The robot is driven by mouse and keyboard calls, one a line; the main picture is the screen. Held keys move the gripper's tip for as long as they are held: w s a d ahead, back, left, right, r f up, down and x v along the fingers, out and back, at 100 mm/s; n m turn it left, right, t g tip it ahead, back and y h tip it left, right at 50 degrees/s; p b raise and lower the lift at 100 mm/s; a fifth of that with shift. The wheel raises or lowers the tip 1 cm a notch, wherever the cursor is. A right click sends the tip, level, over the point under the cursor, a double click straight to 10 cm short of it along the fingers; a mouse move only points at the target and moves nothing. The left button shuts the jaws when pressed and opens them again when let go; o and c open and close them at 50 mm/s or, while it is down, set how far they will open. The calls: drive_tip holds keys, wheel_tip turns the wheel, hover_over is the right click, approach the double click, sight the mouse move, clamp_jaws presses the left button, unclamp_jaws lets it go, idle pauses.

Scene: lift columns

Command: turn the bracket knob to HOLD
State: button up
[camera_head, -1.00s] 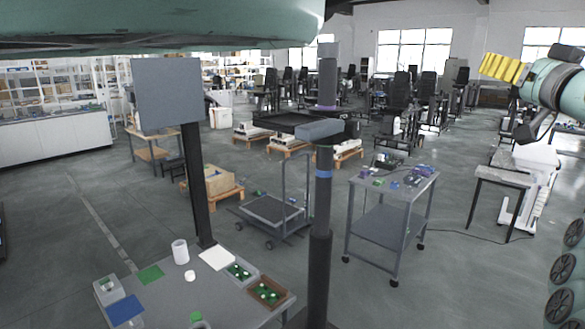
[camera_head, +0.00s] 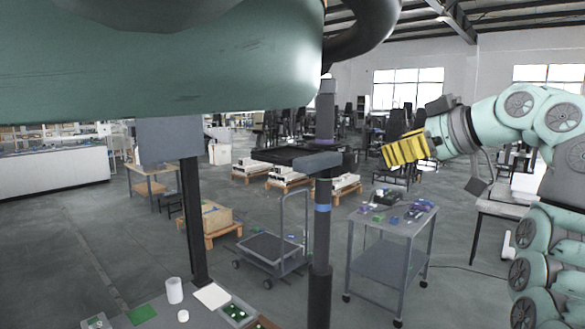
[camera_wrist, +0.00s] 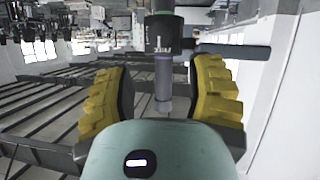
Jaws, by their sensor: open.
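The lift column (camera_head: 320,255) stands upright at the centre of the head view, with a purple band and a blue band. In the wrist view, the dark collar (camera_wrist: 164,33) has small pale markings that I cannot read, and the grey bar (camera_wrist: 235,51) sticks out to the right. I cannot tell the knob apart or read its setting. My gripper (camera_head: 403,150) has yellow fingers, open and empty, right of the column and apart from it. Its fingers also show in the wrist view (camera_wrist: 164,88).
A wheeled cart (camera_head: 382,262) with small items stands right of the column. A workbench (camera_head: 158,312) with a cup and trays is at the front left, below a grey panel on a post (camera_head: 170,140).

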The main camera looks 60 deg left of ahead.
sight(355, 162)
drive_tip(key=p+x, duration=0.7)
drive_tip(key=x, duration=0.2)
drive_tip(key=shift+s+a, duration=0.15)
drive_tip(key=shift+a, duration=0.15)
drive_tip(key=shift+a+f+p, duration=0.35)
drive_tip(key=shift+a+p, duration=0.1)
drive_tip(key=shift+a, duration=0.1)
drive_tip(key=shift+o, duration=0.3)
drive_tip(key=c, duration=1)
